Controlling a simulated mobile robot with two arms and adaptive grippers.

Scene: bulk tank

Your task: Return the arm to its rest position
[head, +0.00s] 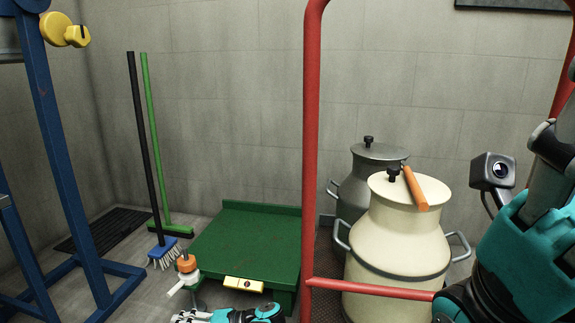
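One of my teal arms, taken to be the right, fills the right edge, close to me. A small camera (492,170) stands out from it. At the bottom edge, a teal and black piece ends in grey finger-like parts (190,317) pointing left.
A red rail frame (311,150) stands between me and a cream can (400,240) with an orange-handled tool (414,187) on its lid. A grey can (352,190) is behind. A green platform (245,240), two brushes (163,250) (170,229) and a blue frame (60,150) are left.

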